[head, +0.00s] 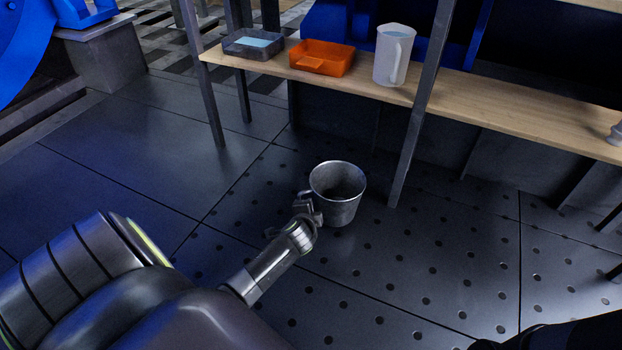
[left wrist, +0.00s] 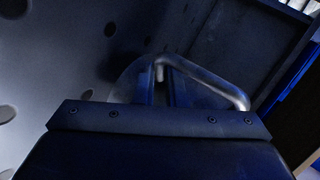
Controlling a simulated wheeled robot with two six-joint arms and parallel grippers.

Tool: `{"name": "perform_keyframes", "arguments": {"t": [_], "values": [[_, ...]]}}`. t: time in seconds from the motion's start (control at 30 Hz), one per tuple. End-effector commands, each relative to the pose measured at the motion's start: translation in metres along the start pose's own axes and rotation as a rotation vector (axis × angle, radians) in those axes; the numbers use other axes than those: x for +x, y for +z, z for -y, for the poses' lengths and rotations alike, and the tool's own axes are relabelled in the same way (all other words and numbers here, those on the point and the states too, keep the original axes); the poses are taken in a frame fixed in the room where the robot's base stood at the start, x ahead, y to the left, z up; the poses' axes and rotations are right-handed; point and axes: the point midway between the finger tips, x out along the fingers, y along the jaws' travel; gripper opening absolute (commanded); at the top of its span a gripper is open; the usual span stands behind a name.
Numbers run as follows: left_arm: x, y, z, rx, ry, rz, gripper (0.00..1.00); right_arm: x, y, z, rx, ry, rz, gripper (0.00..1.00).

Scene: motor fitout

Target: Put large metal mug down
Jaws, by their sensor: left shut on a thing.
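The large metal mug (head: 342,195) is a grey metal cup, upright and open at the top, in the middle of the head view. My left gripper (head: 308,208) is shut on its handle at the mug's left side. In the left wrist view, the handle (left wrist: 205,80) runs out from between the fingers of my left gripper (left wrist: 162,92), with part of the mug (left wrist: 128,82) behind them. The mug appears held above the perforated floor, but its exact height is hard to tell. My right gripper is not in view.
A wooden shelf (head: 480,112) on dark metal legs stands behind the mug. It carries a dark tray (head: 236,50), an orange tray (head: 322,58) and a white pitcher (head: 391,68). A shelf post (head: 412,130) rises right of the mug.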

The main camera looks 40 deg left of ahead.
Motion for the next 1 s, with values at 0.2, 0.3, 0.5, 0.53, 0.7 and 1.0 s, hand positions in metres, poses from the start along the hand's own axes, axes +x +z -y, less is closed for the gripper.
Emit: {"name": "perform_keyframes", "arguments": {"t": [0.2, 0.3, 0.5, 0.53, 0.7, 1.0], "values": [[0.008, 0.002, -0.011, -0.001, -0.003, -0.003, 0.0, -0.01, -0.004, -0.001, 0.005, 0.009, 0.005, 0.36], [0.014, 0.004, -0.021, -0.001, -0.002, -0.002, 0.0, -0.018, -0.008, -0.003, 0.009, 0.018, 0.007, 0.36], [0.022, 0.008, -0.034, -0.001, -0.003, -0.003, 0.0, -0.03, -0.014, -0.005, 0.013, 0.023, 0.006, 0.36], [0.022, 0.008, -0.034, -0.001, -0.004, -0.003, 0.0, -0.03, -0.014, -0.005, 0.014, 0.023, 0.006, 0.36], [0.021, 0.007, -0.032, -0.001, -0.003, -0.003, 0.0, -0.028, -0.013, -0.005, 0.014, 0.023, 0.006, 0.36], [0.022, 0.009, -0.035, 0.0, 0.0, 0.0, 0.3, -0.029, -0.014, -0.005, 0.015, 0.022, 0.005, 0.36]]}}
